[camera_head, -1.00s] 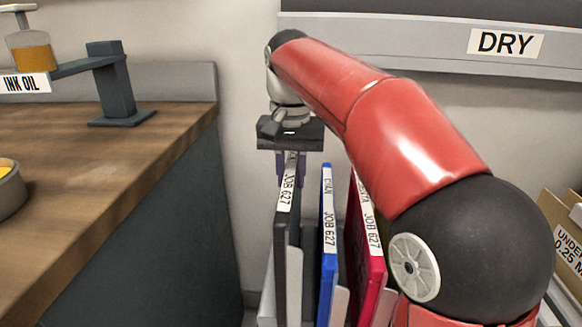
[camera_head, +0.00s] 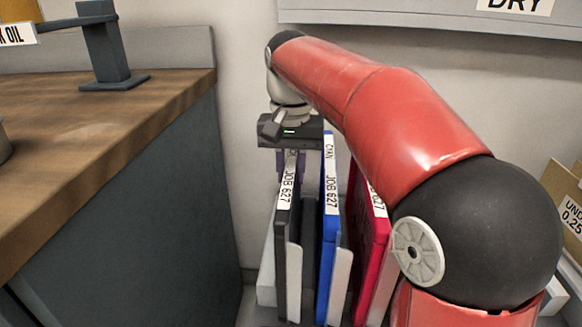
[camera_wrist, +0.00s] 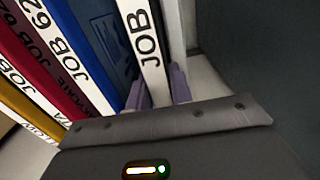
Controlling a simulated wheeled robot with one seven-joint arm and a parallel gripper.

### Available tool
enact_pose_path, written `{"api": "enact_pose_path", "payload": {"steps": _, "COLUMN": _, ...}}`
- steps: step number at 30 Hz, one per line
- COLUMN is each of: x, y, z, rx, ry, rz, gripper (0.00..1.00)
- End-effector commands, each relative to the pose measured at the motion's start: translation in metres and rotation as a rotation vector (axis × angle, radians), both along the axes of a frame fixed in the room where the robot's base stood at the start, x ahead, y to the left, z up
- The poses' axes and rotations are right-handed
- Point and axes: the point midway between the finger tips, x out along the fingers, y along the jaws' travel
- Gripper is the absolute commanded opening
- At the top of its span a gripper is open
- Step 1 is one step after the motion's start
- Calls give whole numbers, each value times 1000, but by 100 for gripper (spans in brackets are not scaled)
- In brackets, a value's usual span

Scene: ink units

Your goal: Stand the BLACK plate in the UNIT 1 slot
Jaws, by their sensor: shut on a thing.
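The black plate (camera_head: 283,240) stands upright at the left end of the row, with a white JOB 627 label along its top edge. My gripper (camera_head: 291,165) is shut on its far top part. In the wrist view the labelled edge of the black plate (camera_wrist: 150,50) runs up between the purple fingers of my gripper (camera_wrist: 157,92). The plate's lower edge is out of view, so I cannot tell how deep it sits. The rack (camera_head: 266,265) shows as pale walls around the plates. No UNIT 1 marking is readable.
A blue plate (camera_head: 328,230) and a magenta plate (camera_head: 370,240) stand close to the right. A yellow plate (camera_wrist: 25,92) also shows in the wrist view. The wooden counter (camera_head: 110,130) is left of the rack. The wall is behind.

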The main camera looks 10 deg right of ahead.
Motion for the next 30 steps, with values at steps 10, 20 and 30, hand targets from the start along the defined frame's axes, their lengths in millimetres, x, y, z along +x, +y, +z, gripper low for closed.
{"api": "enact_pose_path", "payload": {"steps": 10, "x": 0, "y": 0, "z": 0, "rx": 0, "ry": -1, "rz": 0, "gripper": 0}}
{"api": "enact_pose_path", "payload": {"steps": 20, "x": 0, "y": 0, "z": -5, "rx": 0, "ry": 0, "rz": 0, "gripper": 0}}
{"api": "enact_pose_path", "payload": {"steps": 30, "x": 0, "y": 0, "z": -7, "rx": -1, "ry": 1, "rz": 0, "gripper": 28}}
